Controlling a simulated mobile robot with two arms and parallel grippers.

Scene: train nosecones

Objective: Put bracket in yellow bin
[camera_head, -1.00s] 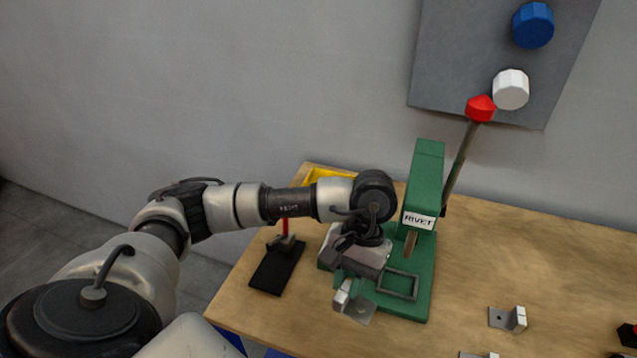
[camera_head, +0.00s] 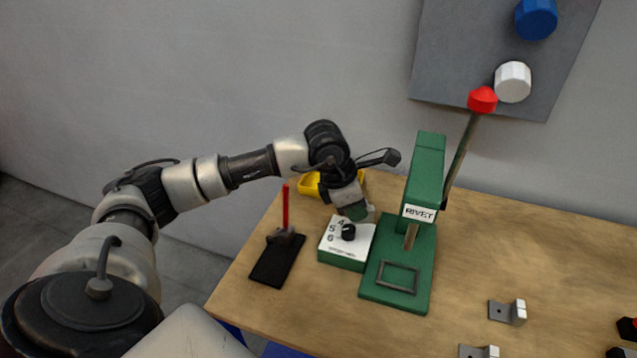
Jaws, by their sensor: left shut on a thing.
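My left gripper (camera_head: 352,206) points down just in front of the yellow bin (camera_head: 310,186), over the back edge of the white-topped control box. It is shut on the bracket, which is mostly hidden by the gripper, so its pose is hard to tell. The yellow bin stands at the back left of the table, partly hidden behind my left wrist. Another bracket (camera_head: 508,312) lies on the table at the right, and part of one more (camera_head: 478,351) shows at the bottom edge. My right gripper is not in view.
The green rivet press (camera_head: 422,180) with a red-knobbed lever (camera_head: 482,100) stands right of the control box (camera_head: 343,255). A black base with a red upright handle (camera_head: 285,208) stands at the left.

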